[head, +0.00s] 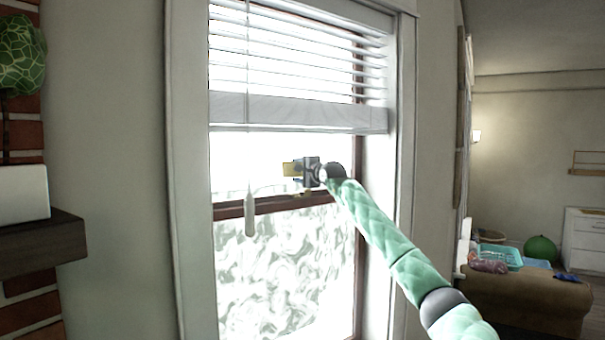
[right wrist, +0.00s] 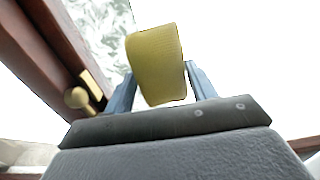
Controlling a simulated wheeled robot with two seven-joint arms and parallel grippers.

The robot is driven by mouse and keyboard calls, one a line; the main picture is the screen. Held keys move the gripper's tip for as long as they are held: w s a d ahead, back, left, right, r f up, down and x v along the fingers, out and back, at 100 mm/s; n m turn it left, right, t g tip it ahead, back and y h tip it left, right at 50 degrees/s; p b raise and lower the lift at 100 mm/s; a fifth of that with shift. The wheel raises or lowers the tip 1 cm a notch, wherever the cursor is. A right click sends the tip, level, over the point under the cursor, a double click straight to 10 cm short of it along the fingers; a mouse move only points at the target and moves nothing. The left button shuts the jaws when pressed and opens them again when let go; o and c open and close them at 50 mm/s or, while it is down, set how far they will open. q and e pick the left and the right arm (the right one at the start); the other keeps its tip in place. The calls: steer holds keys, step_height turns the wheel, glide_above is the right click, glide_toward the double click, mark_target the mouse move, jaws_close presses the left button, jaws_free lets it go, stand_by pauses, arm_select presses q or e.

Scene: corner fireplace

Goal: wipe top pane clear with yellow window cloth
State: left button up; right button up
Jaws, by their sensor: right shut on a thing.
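The window's top pane (head: 240,162) shows bright and mostly white below the raised blind, with no clear smears visible in the glare. My right gripper (head: 296,170) is in front of this pane, just above the dark middle rail (head: 280,202). It is shut on the yellow window cloth (head: 289,169). In the right wrist view the cloth (right wrist: 157,65) stands folded between the two blue-grey fingers. Whether the cloth touches the glass I cannot tell. The lower pane (head: 285,265) is covered in whitish swirls. My left gripper is not in view.
The white blind (head: 300,112) hangs over the window's upper part. Its cord with a pale pull (head: 250,212) hangs left of my gripper. A brass latch (right wrist: 85,95) sits on the brown rail. A dark mantel shelf (head: 40,240) juts in at left.

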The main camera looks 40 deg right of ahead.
mark_target(288, 171)
steer(key=shift+a+b, duration=0.9)
steer(key=shift+a, duration=1.15)
steer(key=shift+a+f, duration=0.1)
steer(key=shift+a+b, duration=0.35)
steer(key=shift+a, duration=0.15)
steer(key=shift+a+b, duration=0.5)
steer(key=shift+a, duration=0.65)
